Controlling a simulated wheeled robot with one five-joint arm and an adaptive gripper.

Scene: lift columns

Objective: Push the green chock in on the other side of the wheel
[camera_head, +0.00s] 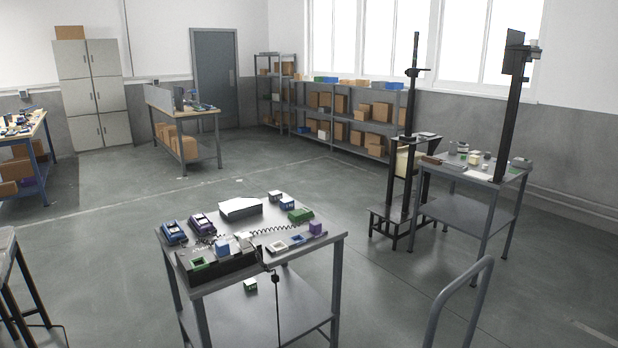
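No wheel can be made out at this size, and I cannot tell which green thing is the chock. A green block (300,214) lies at the right rear of the near table (300,262). A second green piece (198,263) sits at the front left of that table, by a dark box. My gripper is not in view.
The near table also holds a blue tray (173,232), a purple tray (202,223), a blue block (222,248), a purple block (315,228) and a coiled black cable. Another table (480,175) and dark columns stand at right. Open floor lies between.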

